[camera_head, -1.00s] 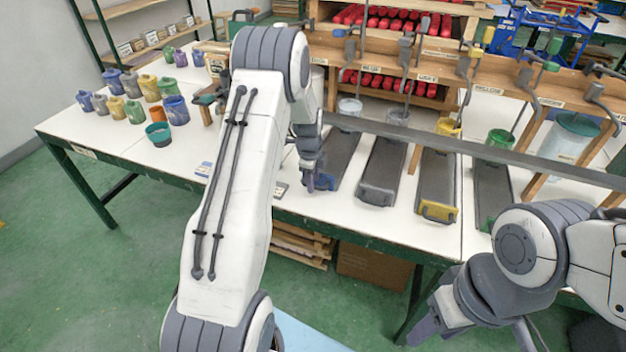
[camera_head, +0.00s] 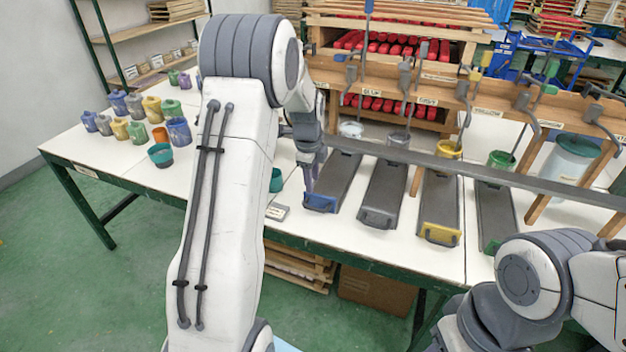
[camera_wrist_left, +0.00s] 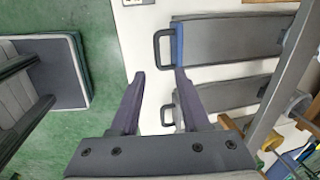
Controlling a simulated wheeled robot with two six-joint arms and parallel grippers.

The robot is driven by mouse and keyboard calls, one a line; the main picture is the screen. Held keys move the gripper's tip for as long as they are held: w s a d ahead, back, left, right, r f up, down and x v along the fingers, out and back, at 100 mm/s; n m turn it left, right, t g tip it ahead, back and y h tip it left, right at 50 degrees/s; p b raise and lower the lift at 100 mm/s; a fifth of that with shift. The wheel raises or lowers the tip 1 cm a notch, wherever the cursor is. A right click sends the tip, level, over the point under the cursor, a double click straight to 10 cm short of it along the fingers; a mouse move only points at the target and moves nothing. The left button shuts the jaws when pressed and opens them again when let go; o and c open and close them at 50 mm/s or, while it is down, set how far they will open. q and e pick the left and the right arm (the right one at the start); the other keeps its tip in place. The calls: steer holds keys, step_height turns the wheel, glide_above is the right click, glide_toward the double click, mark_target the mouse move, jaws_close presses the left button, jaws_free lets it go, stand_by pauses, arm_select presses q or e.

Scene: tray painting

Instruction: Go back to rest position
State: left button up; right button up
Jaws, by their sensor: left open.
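My left gripper (camera_head: 312,160) is above the near end of the blue-ended tray (camera_head: 345,175), by its blue handle end (camera_head: 320,203). In the left wrist view its two fingers (camera_wrist_left: 160,80) are apart with nothing between them. The tray's dark handle (camera_wrist_left: 158,48) lies just beyond the fingertips, not gripped. In the head view part of the gripper is hidden by its wrist. My right arm's wrist (camera_head: 490,315) is at the lower right; its fingertips are cut off by the bottom edge.
Trays with grey (camera_head: 385,195), yellow (camera_head: 440,205) and green (camera_head: 495,210) ends lie in a row on the white table (camera_head: 320,235). A long grey bar (camera_head: 450,163) crosses above them. Several pots (camera_head: 178,131) stand at the left.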

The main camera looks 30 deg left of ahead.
arm_select(q)
steer(key=s+d+r+n+h+p, duration=0.15)
steer(key=s+d+r, duration=0.3)
steer(key=d, duration=0.55)
steer(key=s+d+r+n+y, duration=0.1)
steer(key=s+d+r+n, duration=0.15)
steer(key=s+d, duration=0.55)
steer(key=s+d+r+n+g, duration=0.1)
steer(key=s+d, duration=0.3)
steer(key=s, duration=0.6)
steer(key=s+d+r+n+g, duration=0.1)
steer(key=s+d+n, duration=0.3)
steer(key=s, duration=0.6)
steer(key=shift+s+d+h+p, duration=0.15)
steer(key=shift+d+h+p, duration=0.25)
steer(key=shift+d, duration=0.25)
